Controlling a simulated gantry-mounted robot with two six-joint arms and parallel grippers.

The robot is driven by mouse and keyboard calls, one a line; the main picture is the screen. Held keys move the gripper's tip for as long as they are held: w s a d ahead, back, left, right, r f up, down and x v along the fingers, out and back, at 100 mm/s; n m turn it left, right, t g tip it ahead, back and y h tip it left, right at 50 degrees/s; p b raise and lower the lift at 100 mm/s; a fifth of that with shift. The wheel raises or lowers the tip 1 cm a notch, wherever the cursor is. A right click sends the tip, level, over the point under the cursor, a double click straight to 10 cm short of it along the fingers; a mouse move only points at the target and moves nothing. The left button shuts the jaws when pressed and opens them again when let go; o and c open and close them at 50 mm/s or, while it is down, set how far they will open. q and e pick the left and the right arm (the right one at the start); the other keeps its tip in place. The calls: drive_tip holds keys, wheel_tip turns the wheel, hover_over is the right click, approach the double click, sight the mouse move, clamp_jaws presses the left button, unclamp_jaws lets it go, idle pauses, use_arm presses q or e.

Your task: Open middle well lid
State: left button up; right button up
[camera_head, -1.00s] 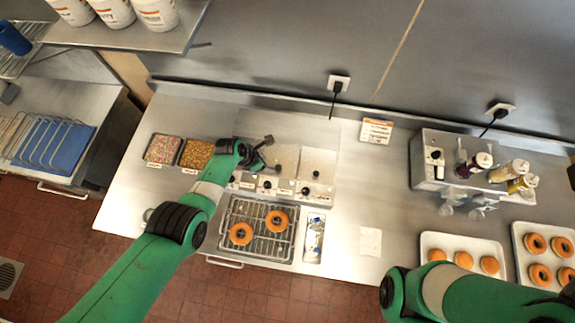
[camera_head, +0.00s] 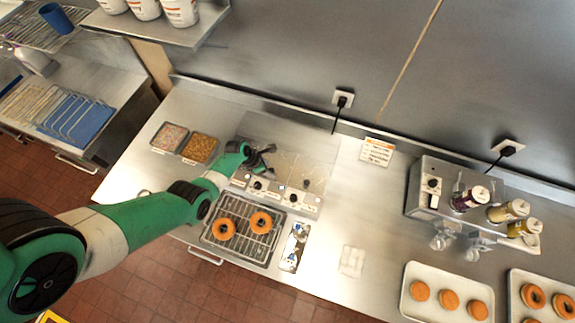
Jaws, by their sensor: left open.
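The glaze well unit (camera_head: 296,202) is set into the steel counter, with pale lids and black knobs along its front. The middle well's lid (camera_head: 284,168) shows just right of my left gripper; I cannot clearly tell whether it is shut. My left gripper (camera_head: 266,160) is open above the well unit, its dark fingers over the left and middle part. It hides part of the left well, and I cannot tell whether it touches a lid. My right gripper is out of view.
A wire rack (camera_head: 240,228) with two donuts stands in front of the wells. Two topping trays (camera_head: 198,149) sit to the left. A bottle dispenser (camera_head: 432,186) and donut trays (camera_head: 449,301) are at the right. The counter between is mostly clear.

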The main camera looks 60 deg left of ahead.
use_arm(q)
drive_tip(key=shift+f, duration=0.1)
clamp_jaws()
idle(0.3)
idle(1.2)
